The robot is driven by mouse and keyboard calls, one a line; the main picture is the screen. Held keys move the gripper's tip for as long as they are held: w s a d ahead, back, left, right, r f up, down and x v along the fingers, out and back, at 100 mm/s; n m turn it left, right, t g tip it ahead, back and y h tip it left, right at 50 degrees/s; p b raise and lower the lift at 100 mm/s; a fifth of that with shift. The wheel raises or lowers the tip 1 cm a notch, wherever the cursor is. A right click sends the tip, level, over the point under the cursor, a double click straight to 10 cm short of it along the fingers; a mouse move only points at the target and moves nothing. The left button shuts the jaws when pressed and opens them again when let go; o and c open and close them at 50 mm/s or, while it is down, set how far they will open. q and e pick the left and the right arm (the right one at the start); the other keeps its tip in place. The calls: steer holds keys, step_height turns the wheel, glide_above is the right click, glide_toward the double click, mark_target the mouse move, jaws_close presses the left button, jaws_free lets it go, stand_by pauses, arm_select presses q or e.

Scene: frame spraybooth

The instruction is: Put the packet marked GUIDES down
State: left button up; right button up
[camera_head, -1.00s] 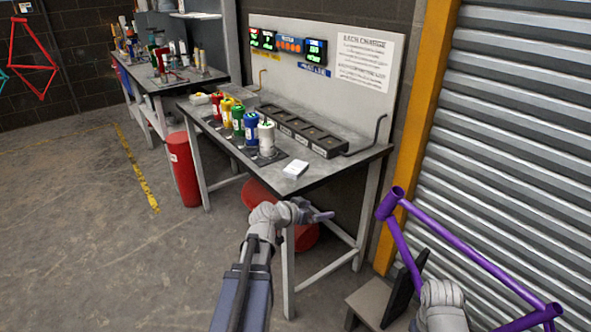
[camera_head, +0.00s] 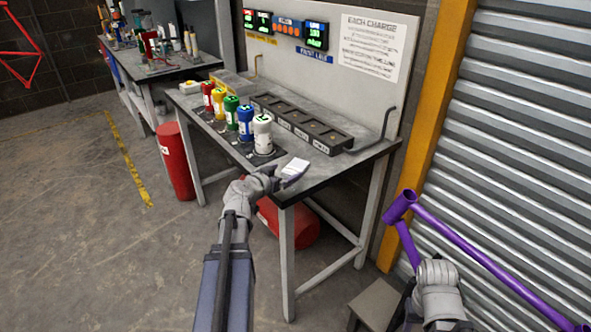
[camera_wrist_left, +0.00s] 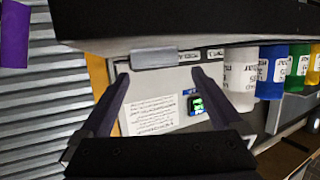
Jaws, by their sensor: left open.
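A small white packet (camera_head: 296,167) lies on the near right corner of the grey bench (camera_head: 322,172); its marking is not readable. My left gripper (camera_head: 287,182) is at the bench's front edge, right beside the packet. In the left wrist view the picture is turned over, and the left gripper's two fingers (camera_wrist_left: 161,75) stand wide apart with nothing between them. A pale block, seemingly the packet (camera_wrist_left: 154,57), shows just beyond the fingertips. My right wrist shows at lower right, but its fingers are hidden.
Coloured bottles (camera_head: 231,113) stand in a row left of the packet, the white one (camera_head: 262,134) nearest. A dark slotted rack (camera_head: 300,124) lies behind. A purple frame (camera_head: 480,254) is by my right arm. A red cylinder (camera_head: 175,161) stands left of the bench.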

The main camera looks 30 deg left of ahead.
mark_target(294, 169)
arm_select(q)
steer(key=b+x, duration=0.2)
steer(key=x, duration=0.5)
steer(key=shift+d+f, duration=0.2)
steer(key=shift+f, duration=0.05)
steer(key=c, duration=1.5)
steer(key=shift+o, duration=0.2)
steer(key=shift+r, duration=0.15)
step_height(294, 169, up, 16)
steer(key=p, duration=1.5)
steer(key=shift+f+p, duration=0.25)
steer(key=shift+p, duration=0.1)
